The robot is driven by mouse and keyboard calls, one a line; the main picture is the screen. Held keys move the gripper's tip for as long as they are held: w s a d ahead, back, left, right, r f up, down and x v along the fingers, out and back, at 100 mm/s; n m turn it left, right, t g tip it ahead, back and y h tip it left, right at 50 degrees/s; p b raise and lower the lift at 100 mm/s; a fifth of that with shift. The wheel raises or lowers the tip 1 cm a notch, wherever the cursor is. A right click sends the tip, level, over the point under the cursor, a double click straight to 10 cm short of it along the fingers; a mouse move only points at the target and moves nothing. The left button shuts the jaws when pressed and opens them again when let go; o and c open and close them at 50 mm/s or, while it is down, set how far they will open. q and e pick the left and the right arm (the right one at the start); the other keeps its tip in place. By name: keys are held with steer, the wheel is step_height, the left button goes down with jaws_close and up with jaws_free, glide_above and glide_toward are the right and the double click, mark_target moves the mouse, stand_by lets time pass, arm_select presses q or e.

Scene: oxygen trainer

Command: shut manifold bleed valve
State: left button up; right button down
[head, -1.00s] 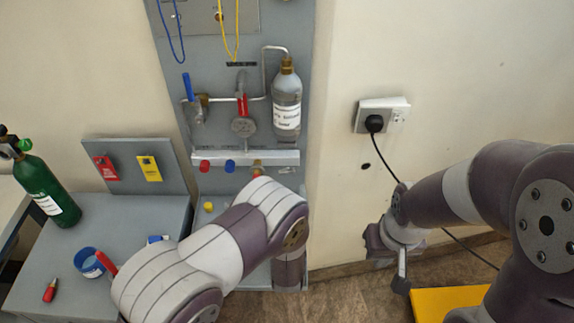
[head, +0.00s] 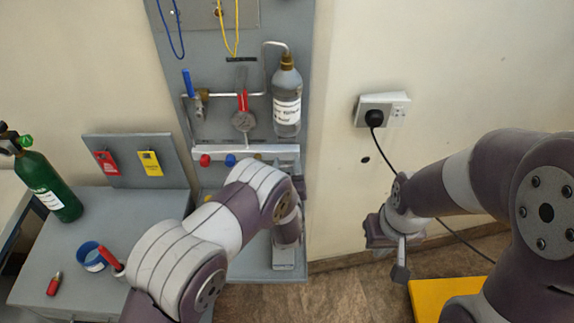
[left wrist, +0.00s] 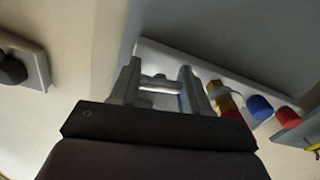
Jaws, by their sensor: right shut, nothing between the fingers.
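The manifold (head: 265,150) is a pale horizontal bar on the grey wall panel, with a red knob (head: 205,160) and a blue knob (head: 230,160). My left arm hides part of the area below its right end. In the left wrist view a brass fitting (left wrist: 226,101) sits beside the blue knob (left wrist: 260,107). My left gripper (left wrist: 160,85) has its fingers apart near the manifold's end. A bright metal piece shows between them; I cannot tell whether they touch it. I cannot single out the bleed valve. My right gripper (head: 400,265) is shut and empty, away from the panel.
A wall socket (head: 382,109) with a plugged black cable is to the right.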

arm_select(q)
steer(key=shift+m, duration=0.3)
steer(key=m+b, duration=0.2)
steer(key=m, duration=0.1)
steer(key=shift+f+m, duration=0.1)
steer(key=shift+m, duration=0.2)
steer(key=m+b, duration=0.1)
steer(key=m, duration=0.4)
steer(key=shift+m, duration=0.3)
steer(key=m, duration=0.5)
steer(key=shift+b, duration=0.4)
steer(key=shift+m, duration=2.7)
steer(key=o, duration=0.9)
steer(key=shift+o, duration=0.8)
steer(key=shift+s, duration=0.1)
